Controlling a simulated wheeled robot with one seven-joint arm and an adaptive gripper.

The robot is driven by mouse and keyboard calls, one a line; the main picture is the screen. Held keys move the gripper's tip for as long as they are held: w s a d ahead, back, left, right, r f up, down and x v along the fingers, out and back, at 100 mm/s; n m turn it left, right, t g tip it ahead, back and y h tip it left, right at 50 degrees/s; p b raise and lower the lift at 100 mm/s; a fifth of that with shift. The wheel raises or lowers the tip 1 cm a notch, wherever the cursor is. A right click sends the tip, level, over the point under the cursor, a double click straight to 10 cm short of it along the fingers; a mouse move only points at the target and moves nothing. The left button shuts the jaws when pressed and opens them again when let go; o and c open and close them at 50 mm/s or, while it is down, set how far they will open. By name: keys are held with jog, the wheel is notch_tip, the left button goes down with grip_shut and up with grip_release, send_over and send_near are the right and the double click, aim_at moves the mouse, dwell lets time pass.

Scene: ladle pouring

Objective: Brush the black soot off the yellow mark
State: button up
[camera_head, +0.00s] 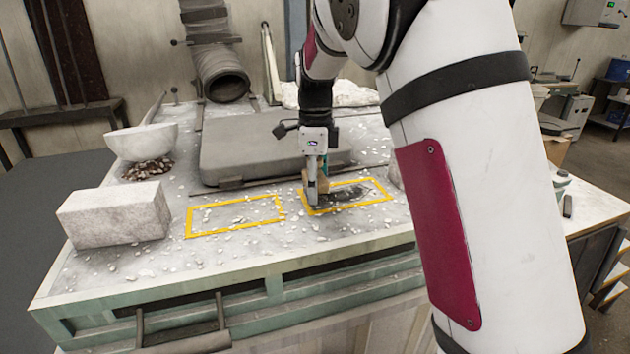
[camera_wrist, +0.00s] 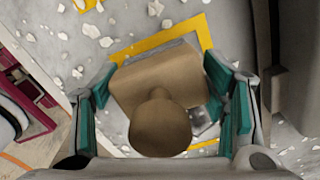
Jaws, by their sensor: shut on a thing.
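My gripper (camera_head: 316,192) is shut on a tan brush (camera_wrist: 160,85) with a round knob, its teal-padded fingers on either side of it. The brush is held low over the left part of the right-hand yellow outlined mark (camera_head: 377,200). Black soot (camera_head: 346,194) lies as a dark smear inside that outline, to the right of the gripper. The brush's underside is hidden, so I cannot tell whether it touches the surface. In the wrist view, part of the yellow outline (camera_wrist: 150,44) shows beyond the brush.
A second yellow outline (camera_head: 236,234) lies to the left, with pale chips scattered around. A white block (camera_head: 115,215) and a white bowl (camera_head: 141,143) over dark crumbs stand further left. A grey flat slab (camera_head: 255,145) lies behind. The bench's front edge is near.

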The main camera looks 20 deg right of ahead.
aim_at(329, 199)
jog(key=shift+f, duration=0.7)
jog(key=shift+d, duration=0.1)
jog(key=shift+d+r, duration=0.1)
jog(key=shift+d, duration=1.6)
jog(key=shift+d+f+b, duration=0.2)
jog(key=shift+d+b, duration=0.45)
jog(key=shift+d, duration=4.8)
jog(key=shift+r, duration=0.1)
jog(key=shift+a+r+p, duration=0.15)
jog(key=shift+a+p, duration=0.5)
jog(key=shift+a, duration=1.1)
jog(key=shift+a+f+p, duration=0.15)
jog(key=shift+a+p, duration=0.3)
jog(key=shift+a, duration=1.5)
jog(key=shift+a+f+p, duration=0.1)
jog(key=shift+a+p, duration=0.3)
jog(key=shift+a, duration=1.5)
